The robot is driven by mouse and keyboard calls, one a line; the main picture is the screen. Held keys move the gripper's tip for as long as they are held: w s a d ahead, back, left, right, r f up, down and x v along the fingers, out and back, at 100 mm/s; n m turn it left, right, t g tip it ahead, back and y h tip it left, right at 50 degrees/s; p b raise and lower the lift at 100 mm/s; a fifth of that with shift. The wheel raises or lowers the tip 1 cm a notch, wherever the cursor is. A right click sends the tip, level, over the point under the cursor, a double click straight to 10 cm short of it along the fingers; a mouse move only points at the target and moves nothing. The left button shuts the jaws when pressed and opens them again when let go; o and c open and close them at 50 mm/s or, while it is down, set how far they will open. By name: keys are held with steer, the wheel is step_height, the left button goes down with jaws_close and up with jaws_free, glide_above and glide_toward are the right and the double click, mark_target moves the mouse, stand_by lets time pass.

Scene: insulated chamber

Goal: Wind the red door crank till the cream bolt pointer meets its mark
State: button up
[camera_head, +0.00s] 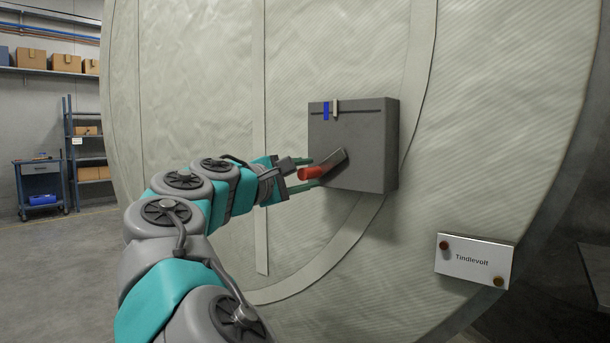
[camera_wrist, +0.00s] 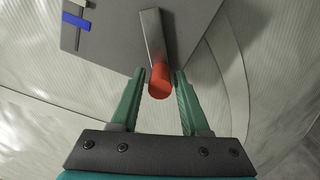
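The crank's red handle (camera_head: 312,173) sticks out from a grey crank arm (camera_head: 334,160) on the front of a grey box (camera_head: 370,150) on the chamber door. The cream pointer (camera_head: 336,107) is at the box's top edge, just right of a blue mark (camera_head: 326,110); the two are apart. My gripper (camera_head: 311,172) is at the handle. In the wrist view, the red handle (camera_wrist: 159,80) lies between the two green fingers of my gripper (camera_wrist: 160,85), with a small gap at each side. The fingers are open around it.
The pale, quilted round door (camera_head: 200,80) fills most of the head view. A white plate reading "Tindlevolf" (camera_head: 474,262) is at lower right. A blue cart (camera_head: 40,187) and shelves with boxes (camera_head: 66,62) stand far left. Floor at left is clear.

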steer(key=shift+o, duration=1)
steer(key=shift+a, duration=0.1)
steer(key=v, duration=0.8)
steer(key=shift+b, duration=0.3)
steer(key=shift+w, duration=0.1)
